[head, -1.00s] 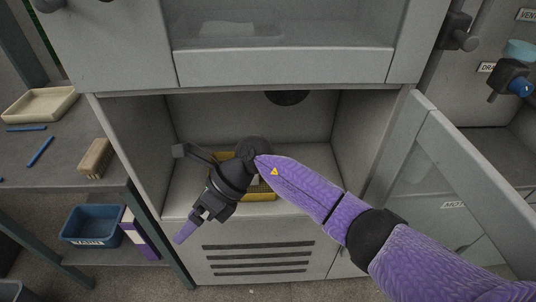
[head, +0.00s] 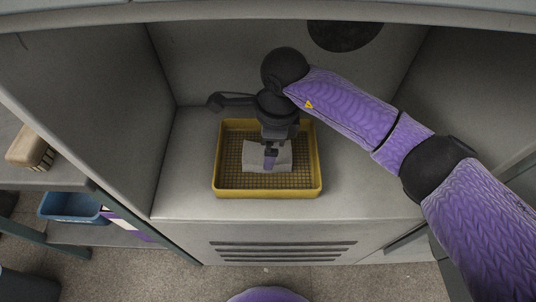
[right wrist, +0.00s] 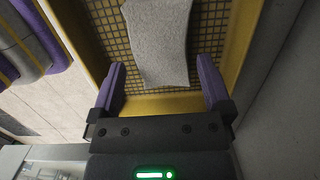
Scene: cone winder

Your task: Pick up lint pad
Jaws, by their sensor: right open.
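The lint pad (head: 254,157) is a pale grey, slightly crumpled sheet lying in a yellow mesh-bottomed tray (head: 217,180) inside the open compartment. My right gripper (head: 270,160) points down over the pad and partly covers it in the head view. In the right wrist view the pad (right wrist: 158,45) lies ahead of and between the two purple fingers of the right gripper (right wrist: 162,85). The fingers are spread apart, with nothing held. The tray's yellow rim (right wrist: 95,35) shows there too. My left gripper is not in view.
Compartment walls (head: 110,110) stand on both sides, with a round dark opening (head: 345,36) in the back. Free floor lies around the tray. At left are a brush (head: 30,150) on a shelf and a blue bin (head: 72,207) below.

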